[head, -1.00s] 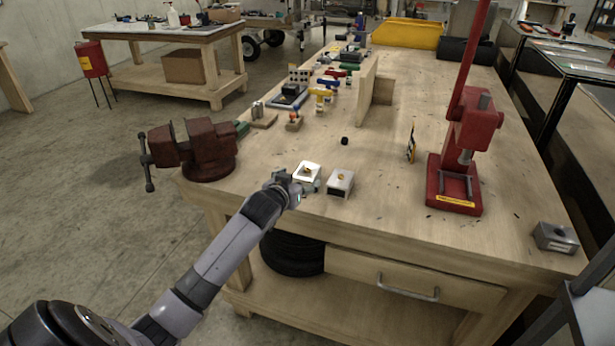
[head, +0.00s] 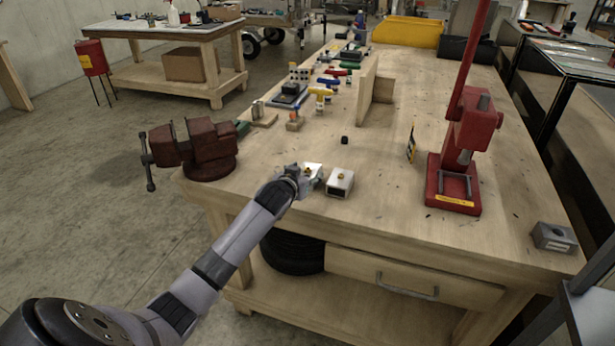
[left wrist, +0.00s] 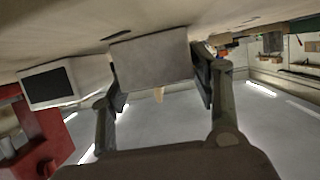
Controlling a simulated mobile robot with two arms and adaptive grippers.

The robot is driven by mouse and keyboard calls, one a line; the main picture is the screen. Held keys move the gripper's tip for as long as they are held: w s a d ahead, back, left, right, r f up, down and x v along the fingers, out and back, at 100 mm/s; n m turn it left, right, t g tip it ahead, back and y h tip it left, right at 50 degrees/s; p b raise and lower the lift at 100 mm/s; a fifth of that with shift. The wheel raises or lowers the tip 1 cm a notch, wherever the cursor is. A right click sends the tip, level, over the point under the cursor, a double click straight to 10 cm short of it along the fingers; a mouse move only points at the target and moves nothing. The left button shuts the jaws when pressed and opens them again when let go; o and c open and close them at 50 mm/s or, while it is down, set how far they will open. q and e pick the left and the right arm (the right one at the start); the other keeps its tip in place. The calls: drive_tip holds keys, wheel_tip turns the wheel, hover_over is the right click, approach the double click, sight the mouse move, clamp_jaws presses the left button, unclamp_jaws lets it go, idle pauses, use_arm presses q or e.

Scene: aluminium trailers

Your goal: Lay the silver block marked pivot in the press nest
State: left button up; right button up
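A silver block (head: 314,170) with a small yellowish mark on top sits on the workbench's near edge, partly hidden by my left gripper (head: 303,178). In the left wrist view this block (left wrist: 152,60) lies between the two parted fingers (left wrist: 160,85), close to both pads; firm contact is not clear. A second pale block (head: 340,182) with a dark front patch stands just to the right; it also shows in the left wrist view (left wrist: 65,82). A grey labelled block (head: 554,237) sits at the bench's right corner. The labels are unreadable. The red press (head: 470,135) has an empty-looking metal nest (head: 455,185) on its base. My right gripper is out of view.
A rusty red vise (head: 200,150) is clamped left of the blocks. The bench top between the blocks and the press is mostly clear.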

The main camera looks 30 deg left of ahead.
use_arm(q)
drive_tip(key=shift+r, duration=0.1)
drive_tip(key=c, duration=1.2)
wheel_tip(320, 180, up, 20)
drive_tip(key=s+d+m+h, duration=0.1)
drive_tip(key=s+d, duration=0.4)
drive_tip(key=d, duration=0.3)
drive_tip(key=s+d+m+h, duration=0.1)
drive_tip(key=s+d, duration=0.5)
drive_tip(key=d, duration=0.1)
drive_tip(key=s+d+f+h, duration=0.1)
drive_tip(key=s+d, duration=0.5)
drive_tip(key=d, duration=0.2)
drive_tip(key=shift+d+f+m+b, duration=0.1)
drive_tip(key=shift+d+m+b, duration=0.2)
drive_tip(key=shift+m+b, duration=0.1)
